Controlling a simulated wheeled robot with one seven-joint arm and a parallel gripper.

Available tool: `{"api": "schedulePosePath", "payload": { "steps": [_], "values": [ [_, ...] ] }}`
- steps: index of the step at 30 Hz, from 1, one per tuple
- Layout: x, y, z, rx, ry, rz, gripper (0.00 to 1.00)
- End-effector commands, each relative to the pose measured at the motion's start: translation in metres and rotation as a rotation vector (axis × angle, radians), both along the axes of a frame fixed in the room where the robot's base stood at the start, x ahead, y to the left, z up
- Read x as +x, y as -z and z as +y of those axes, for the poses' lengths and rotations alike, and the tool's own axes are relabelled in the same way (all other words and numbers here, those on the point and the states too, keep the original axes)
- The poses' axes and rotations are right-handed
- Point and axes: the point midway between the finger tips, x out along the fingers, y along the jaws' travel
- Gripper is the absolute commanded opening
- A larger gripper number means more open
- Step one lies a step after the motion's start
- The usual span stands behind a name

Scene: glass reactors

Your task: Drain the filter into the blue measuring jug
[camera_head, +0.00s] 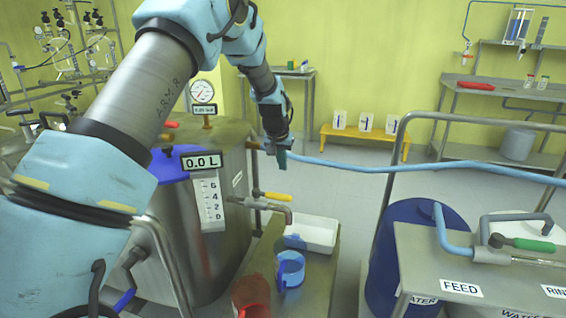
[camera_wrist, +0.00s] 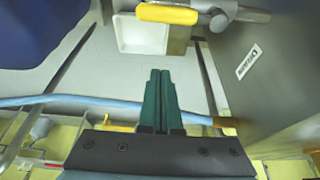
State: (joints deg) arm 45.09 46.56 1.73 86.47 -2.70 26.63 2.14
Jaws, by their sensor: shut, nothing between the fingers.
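The steel filter vessel (camera_head: 170,240) stands at centre left, with a display (camera_head: 201,161) reading 0.0 L and a level scale (camera_head: 210,204). Its drain pipe (camera_head: 265,206) sticks out to the right, with a yellow valve handle (camera_head: 278,197) lying roughly along it. The handle also shows at the top of the wrist view (camera_wrist: 168,14). The blue measuring jug (camera_head: 290,268) stands on the steel stand below the spout; I cannot tell whether it is exactly under the outlet. My gripper (camera_head: 282,160) is shut and empty, above and beyond the handle. Its green fingers (camera_wrist: 160,75) touch.
A red jug (camera_head: 251,294) stands in front of the blue one. A white tray (camera_head: 318,236) lies behind it. A blue hose (camera_head: 400,168) crosses behind my gripper. A steel bench marked FEED (camera_head: 430,262) and a blue drum (camera_head: 385,250) stand at right. Floor between is open.

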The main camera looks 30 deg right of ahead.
Motion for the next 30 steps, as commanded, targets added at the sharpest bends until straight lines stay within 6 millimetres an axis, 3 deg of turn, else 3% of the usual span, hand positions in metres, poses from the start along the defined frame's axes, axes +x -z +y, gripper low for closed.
{"api": "schedulePosePath", "payload": {
  "steps": [10,18,30],
  "values": [
    [0.016,0.060,-0.014,0.001,-0.002,0.002,0.00],
    [-0.007,0.071,0.007,0.001,-0.002,0.002,0.00],
    [-0.011,0.075,0.011,0.000,-0.001,0.000,0.00]
  ]
}}
